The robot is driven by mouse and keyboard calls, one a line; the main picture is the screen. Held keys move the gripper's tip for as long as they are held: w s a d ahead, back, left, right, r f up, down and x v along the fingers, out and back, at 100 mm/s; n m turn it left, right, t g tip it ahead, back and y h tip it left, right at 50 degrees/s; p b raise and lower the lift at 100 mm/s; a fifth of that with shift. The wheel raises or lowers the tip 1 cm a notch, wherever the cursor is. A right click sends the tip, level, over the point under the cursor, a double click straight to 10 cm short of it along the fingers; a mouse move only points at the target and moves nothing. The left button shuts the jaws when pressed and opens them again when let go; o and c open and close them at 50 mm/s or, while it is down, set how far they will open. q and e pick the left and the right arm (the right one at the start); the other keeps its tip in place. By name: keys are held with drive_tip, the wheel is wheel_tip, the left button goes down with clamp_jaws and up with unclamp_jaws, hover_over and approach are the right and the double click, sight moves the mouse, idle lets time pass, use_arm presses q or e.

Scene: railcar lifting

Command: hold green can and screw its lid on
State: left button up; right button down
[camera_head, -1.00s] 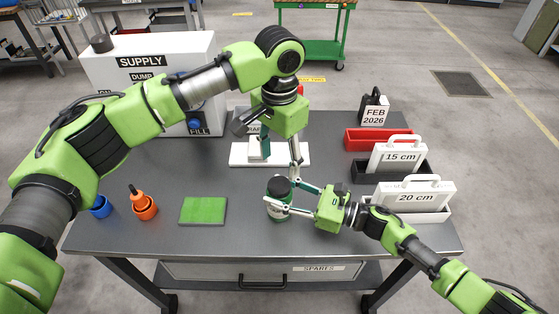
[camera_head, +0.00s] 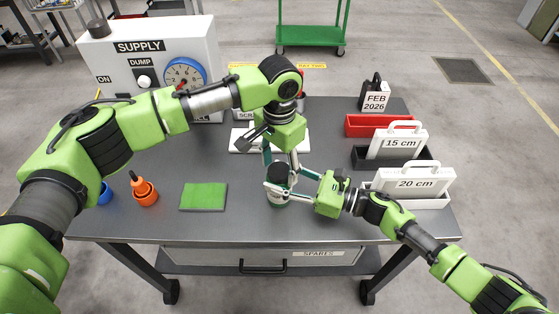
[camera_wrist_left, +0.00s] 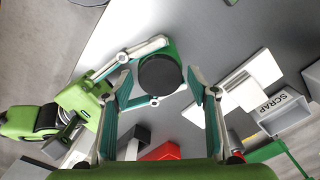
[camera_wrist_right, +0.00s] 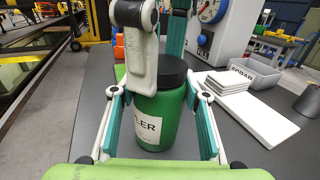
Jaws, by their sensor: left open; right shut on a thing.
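The green can (camera_head: 277,204) stands upright on the table, with a white label partly readable in the right wrist view (camera_wrist_right: 178,125). A black lid (camera_wrist_left: 159,75) sits on its top; I cannot tell how tightly. My right gripper (camera_head: 278,187) is shut around the can's body from the right, with one finger on each side. My left gripper (camera_head: 280,168) comes down from above and is open. Its fingers stand on either side of the lid with gaps in the left wrist view. One left finger hides part of the lid in the right wrist view.
A green mat (camera_head: 203,197) and an orange container (camera_head: 145,193) lie to the left. The white supply box (camera_head: 160,60) stands behind. A red tray (camera_head: 383,125), a black tray (camera_head: 366,160) and boxes marked 15 cm (camera_head: 402,143) and 20 cm (camera_head: 415,182) are at right.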

use_arm(q)
drive_tip(key=c, duration=1.1)
drive_tip(key=o, duration=1.3)
drive_tip(key=shift+r, duration=0.1)
wheel_tip(320, 180, up, 12)
drive_tip(key=shift+f, duration=0.1)
